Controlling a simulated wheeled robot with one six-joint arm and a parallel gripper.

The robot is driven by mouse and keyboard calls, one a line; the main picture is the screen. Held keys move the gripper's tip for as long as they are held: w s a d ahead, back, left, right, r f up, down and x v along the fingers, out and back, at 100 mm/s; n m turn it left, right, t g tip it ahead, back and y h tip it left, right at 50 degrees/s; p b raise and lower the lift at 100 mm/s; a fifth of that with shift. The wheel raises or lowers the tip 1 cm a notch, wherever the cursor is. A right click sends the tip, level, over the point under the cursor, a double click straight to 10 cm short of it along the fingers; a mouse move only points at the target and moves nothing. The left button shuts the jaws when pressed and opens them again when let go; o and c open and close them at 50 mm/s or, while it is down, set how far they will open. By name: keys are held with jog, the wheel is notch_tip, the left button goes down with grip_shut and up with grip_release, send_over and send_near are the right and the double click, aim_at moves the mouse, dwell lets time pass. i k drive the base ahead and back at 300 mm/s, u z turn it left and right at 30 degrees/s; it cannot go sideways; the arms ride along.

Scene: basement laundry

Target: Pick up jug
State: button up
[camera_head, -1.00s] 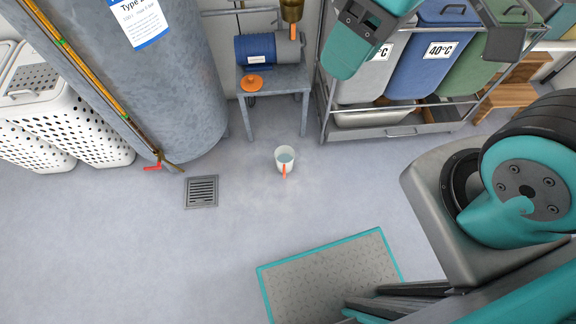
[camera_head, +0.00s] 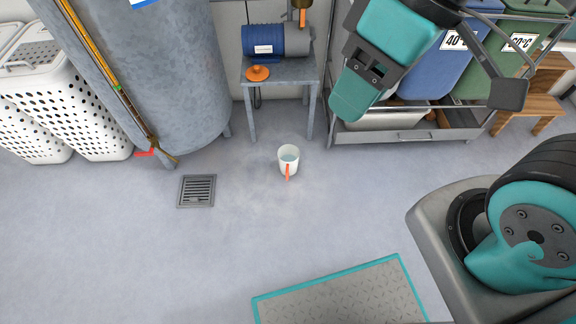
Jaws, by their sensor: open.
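The jug (camera_head: 289,158) is a small white vessel with an orange handle. It stands upright on the grey floor near the middle of the head view, with what looks like pale bluish liquid inside. Its handle faces the bottom of the picture. My gripper (camera_head: 432,96) hangs in the upper right, with a teal part at its left and a dark finger end at its right. It is open, above and to the right of the jug, well apart from it. Part of the gripper is cut off by the top edge.
Behind the jug stands a small grey table (camera_head: 283,71) with a blue motor (camera_head: 278,40) and an orange object (camera_head: 258,73). A bin rack (camera_head: 385,136) is behind my gripper. A floor drain (camera_head: 197,190) lies left, a teal-edged mat (camera_head: 340,296) in front. Floor around the jug is clear.

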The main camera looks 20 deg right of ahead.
aim_at(288, 155)
jog(key=u, duration=0.5)
jog(key=k, duration=0.65)
jog(key=u, duration=0.9)
jog(key=i, duration=1.5)
jog(key=z, duration=0.85)
jog(key=i, duration=0.6)
jog(key=z, duration=0.5)
